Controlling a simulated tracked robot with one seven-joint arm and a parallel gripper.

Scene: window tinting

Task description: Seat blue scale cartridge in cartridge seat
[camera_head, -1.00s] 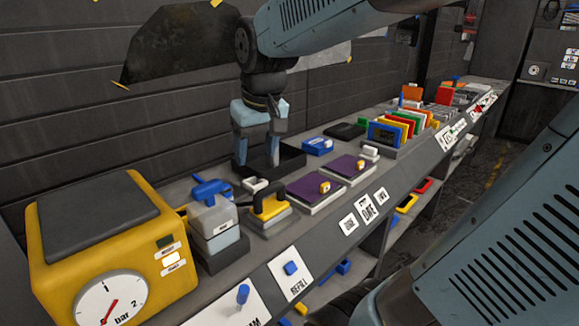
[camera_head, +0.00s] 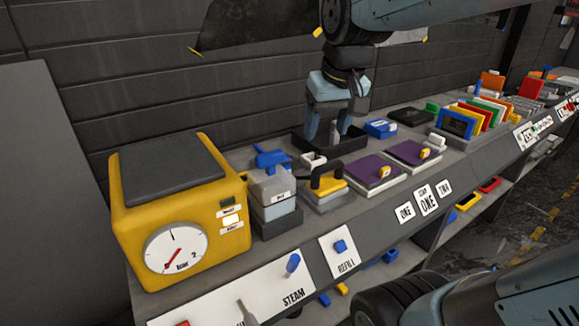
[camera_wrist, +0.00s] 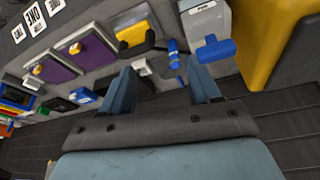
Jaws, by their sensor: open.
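My gripper (camera_head: 333,137) is open and points down over a black tray (camera_head: 362,142) at the back of the bench; no held object shows between the fingers. In the wrist view a small blue piece (camera_wrist: 174,54) shows just beyond the gap between my fingertips (camera_wrist: 162,70). It may be the blue scale cartridge, but I cannot be sure. A white-grey tank (camera_head: 270,186) with a blue lever (camera_head: 271,158) stands left of my gripper. A small white block with an opening (camera_head: 312,160) sits beside the tank. I cannot tell which part is the cartridge seat.
A yellow steam unit with a gauge (camera_head: 218,248) stands at the left. Card racks stand farther right. The dark wall is close behind.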

